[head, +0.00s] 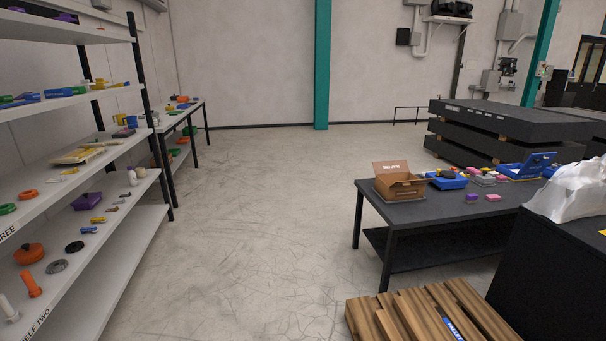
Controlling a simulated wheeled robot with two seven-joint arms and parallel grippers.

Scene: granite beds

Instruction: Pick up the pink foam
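Several small pink and purple pieces lie on the dark table at the right. A small pink block (493,197) lies near the table's right side. Another pink piece (474,170) sits farther back. They are too small to tell which is foam. A purple block (471,198) lies just left of the nearer pink block. Neither of my grippers is in view.
The dark table (440,209) also holds an open cardboard box (399,185) and blue containers. A wooden pallet (425,318) lies in front. A plastic bag (570,190) sits on a black block at right. Shelves (100,230) line the left. The middle floor is clear.

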